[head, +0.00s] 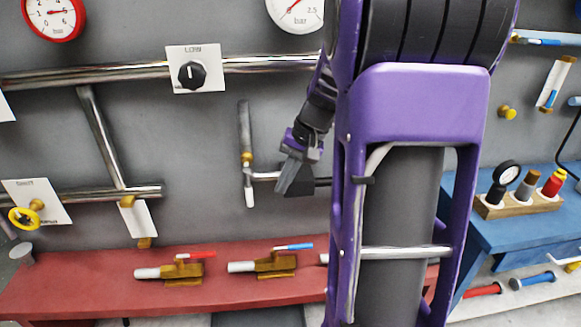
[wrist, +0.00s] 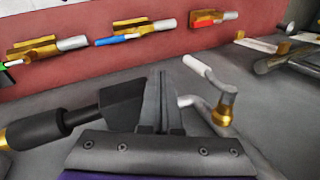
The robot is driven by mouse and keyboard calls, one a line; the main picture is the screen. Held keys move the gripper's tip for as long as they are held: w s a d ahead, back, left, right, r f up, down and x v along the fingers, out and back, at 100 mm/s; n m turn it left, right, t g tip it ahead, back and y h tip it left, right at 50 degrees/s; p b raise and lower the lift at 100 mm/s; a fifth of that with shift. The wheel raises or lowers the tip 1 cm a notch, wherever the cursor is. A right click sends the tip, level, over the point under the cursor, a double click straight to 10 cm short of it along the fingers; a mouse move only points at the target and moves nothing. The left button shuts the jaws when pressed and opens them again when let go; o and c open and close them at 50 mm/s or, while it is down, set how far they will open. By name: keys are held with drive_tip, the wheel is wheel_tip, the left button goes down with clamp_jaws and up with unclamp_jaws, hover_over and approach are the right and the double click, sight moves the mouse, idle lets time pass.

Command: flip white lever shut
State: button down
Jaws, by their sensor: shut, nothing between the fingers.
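The white lever (head: 249,197) hangs downward below a brass collar (head: 247,158) on a short grey vertical pipe on the wall. In the wrist view the white lever (wrist: 198,68) lies just right of my gripper, joined by a grey elbow to the brass collar (wrist: 222,114). My gripper (head: 283,188) is shut and empty, to the right of the lever in the head view. Its fingers (wrist: 161,92) point toward the wall fixture, with a visible gap to the white lever. A bent pipe passes behind the fingertips, partly hidden by them.
A dark flared piece (wrist: 122,101) sits close left of the fingers. Below, a red bench (head: 100,278) holds brass valves with a red lever (head: 197,255) and a blue lever (head: 293,247). A blue bench (head: 480,232) stands right. My arm hides the middle right.

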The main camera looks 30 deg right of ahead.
sight(249, 189)
drive_tip(key=w+a, duration=0.1)
drive_tip(key=w+a+f, duration=0.1)
drive_tip(key=a+f, duration=0.1)
drive_tip(key=a, duration=0.1)
drive_tip(key=shift+w, duration=0.4)
